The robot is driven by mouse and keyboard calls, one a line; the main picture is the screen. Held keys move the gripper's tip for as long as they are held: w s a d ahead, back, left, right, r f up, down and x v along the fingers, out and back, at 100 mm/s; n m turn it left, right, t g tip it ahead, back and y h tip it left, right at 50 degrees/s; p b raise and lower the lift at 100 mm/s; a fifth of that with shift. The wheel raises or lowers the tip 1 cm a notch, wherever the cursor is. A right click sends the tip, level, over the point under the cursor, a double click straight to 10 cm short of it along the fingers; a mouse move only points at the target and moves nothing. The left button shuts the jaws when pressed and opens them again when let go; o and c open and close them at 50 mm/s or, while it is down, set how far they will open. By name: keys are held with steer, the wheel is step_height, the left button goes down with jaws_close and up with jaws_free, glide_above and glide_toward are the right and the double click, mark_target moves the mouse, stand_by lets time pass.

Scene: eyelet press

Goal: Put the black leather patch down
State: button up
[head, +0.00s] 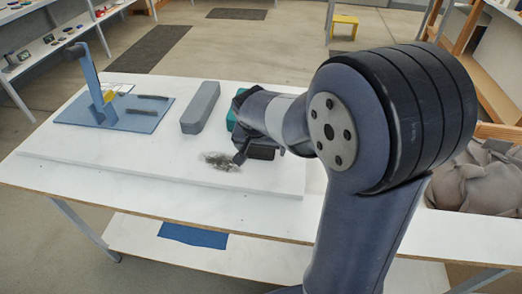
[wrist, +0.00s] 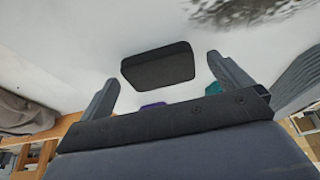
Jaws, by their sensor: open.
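The black leather patch (wrist: 158,65) is a dark, rounded rectangle against the white board in the wrist view. It shows between the two finger tips of my gripper (wrist: 163,72), with a gap on each side. In the head view the patch (head: 262,153) appears as a dark shape just below my gripper (head: 248,150), partly covered by my wrist. My gripper is open and low over the board. Whether the patch lies fully flat is hard to tell.
The white board (head: 100,150) carries a long grey block (head: 201,107) and a blue press base (head: 125,122) with an upright post (head: 92,80). A teal thing (head: 233,112) is half hidden behind my wrist. A grey smudge (head: 221,161) marks the board. The front left is clear.

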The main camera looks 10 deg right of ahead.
steer(key=shift+c, duration=0.4)
steer(key=c, duration=1)
